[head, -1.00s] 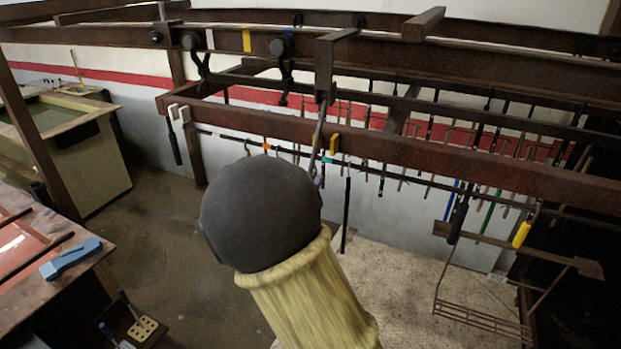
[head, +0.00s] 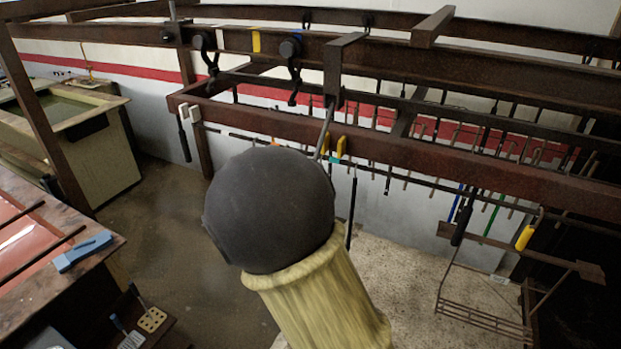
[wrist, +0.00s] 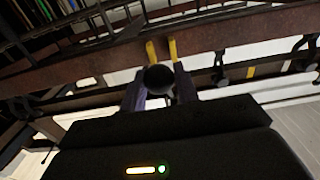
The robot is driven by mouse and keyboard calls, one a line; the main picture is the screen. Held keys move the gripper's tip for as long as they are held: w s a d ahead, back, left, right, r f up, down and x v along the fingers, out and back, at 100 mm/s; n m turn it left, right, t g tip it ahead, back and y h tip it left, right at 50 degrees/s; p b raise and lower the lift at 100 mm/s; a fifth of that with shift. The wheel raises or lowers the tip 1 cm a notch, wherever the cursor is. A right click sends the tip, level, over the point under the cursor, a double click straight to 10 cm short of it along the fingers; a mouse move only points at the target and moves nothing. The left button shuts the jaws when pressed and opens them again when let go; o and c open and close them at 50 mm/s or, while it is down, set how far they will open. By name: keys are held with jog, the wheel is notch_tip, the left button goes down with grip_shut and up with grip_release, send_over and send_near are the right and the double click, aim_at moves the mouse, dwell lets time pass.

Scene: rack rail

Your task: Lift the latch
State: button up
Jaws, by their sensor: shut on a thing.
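The latch appears to be a thin grey rod (head: 325,130) hanging below a rusty bracket (head: 333,72) on the long rail. It slants slightly down to the left in the head view, and my arm hides its lower end. My gripper (head: 333,146) shows only as yellow fingertips beside the rod. In the wrist view my gripper (wrist: 161,50) has its two fingers on either side of a dark round end (wrist: 158,79), seemingly the rod's knob. The fingers are shut on it.
A rusty beam (head: 430,160) runs close behind the fingertips. Dark hooks (head: 292,65) hang from the upper rail to the left. A wire basket rack (head: 485,322) hangs at right. A workbench (head: 100,262) and a tank (head: 100,160) stand at left, with open floor between.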

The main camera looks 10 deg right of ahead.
jog(key=shift+s+a+r+p, duration=0.5)
jog(key=shift+s+r, duration=0.1)
jog(key=shift+r, duration=0.15)
jog(key=r, duration=0.1)
jog(key=s+r+p, duration=0.1)
jog(key=a+r+p, duration=0.1)
jog(key=shift+s+a+r, duration=0.1)
jog(key=shift+s+r, duration=0.25)
jog(key=shift+s, duration=0.05)
jog(key=o, duration=0.9)
jog(key=shift+s, duration=0.1)
